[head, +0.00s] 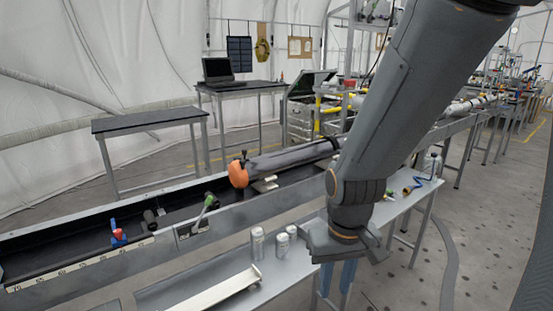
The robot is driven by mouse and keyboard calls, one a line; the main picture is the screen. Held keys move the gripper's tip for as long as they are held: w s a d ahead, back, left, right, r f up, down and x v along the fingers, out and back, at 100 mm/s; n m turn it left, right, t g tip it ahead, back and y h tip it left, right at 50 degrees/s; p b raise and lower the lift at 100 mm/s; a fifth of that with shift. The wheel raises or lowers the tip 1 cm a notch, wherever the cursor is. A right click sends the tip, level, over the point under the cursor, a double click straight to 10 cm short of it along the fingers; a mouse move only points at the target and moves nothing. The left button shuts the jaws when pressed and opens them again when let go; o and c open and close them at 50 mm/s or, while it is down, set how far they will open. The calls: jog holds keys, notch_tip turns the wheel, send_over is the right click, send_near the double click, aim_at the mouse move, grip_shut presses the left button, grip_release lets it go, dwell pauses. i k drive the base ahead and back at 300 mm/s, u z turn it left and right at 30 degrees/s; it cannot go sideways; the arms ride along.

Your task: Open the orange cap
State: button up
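The orange cap (238,174) sits on the near left end of a long dark grey tube (290,159), which lies in a long black-lined trough. A small dark knob shows at the top of the cap, and the cap appears seated on the tube's end. My gripper (337,279) hangs to the right of and below the cap in the picture, well apart from it. Its two bluish fingers point down with a gap between them, and nothing shows between them. My arm hides part of the scene behind it.
The trough (100,270) holds a green-handled lever (207,204) and a blue-and-red piece (118,234). A grey bench (150,297) in front carries white cans (257,243) and a pale channel (218,291). A bare black table (150,119) and a laptop table (240,86) stand behind. Open floor lies right.

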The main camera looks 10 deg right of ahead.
aim_at(237, 172)
jog(key=z, duration=1.25)
jog(key=i, duration=0.9)
jog(key=u, duration=1.6)
